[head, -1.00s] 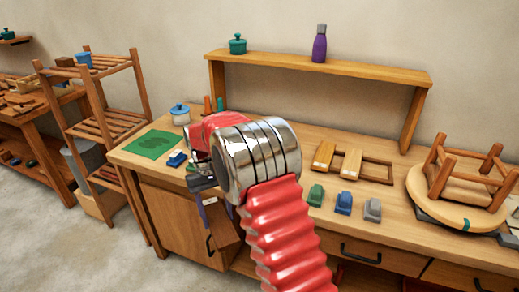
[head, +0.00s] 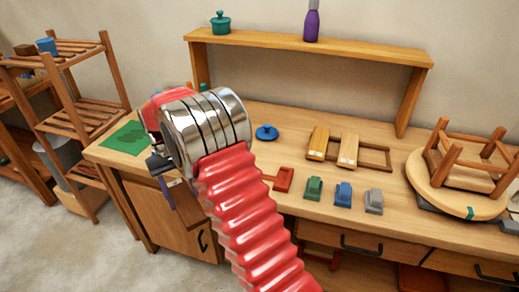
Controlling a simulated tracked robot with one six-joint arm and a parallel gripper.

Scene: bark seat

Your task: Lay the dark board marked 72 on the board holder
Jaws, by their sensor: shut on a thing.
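My gripper (head: 160,166) is left of centre, mostly hidden behind my own metal wrist. It is shut on a thin dark board (head: 167,193) that hangs below it, seen nearly edge-on in front of the workbench's left end. A small pale patch shows near its top, but no number can be read. What seems to be the board holder (head: 375,167) is a low wooden frame on the bench, right of centre. Two lighter boards (head: 319,143) (head: 348,150) lie on its left and middle parts; its right part looks empty. My gripper is well left of it.
Green, blue and grey blocks (head: 343,194) stand along the bench front. A red tool (head: 283,179) and a blue lid (head: 267,132) lie left of the frame. An upturned stool (head: 460,180) fills the right. A raised shelf (head: 310,47) spans the back.

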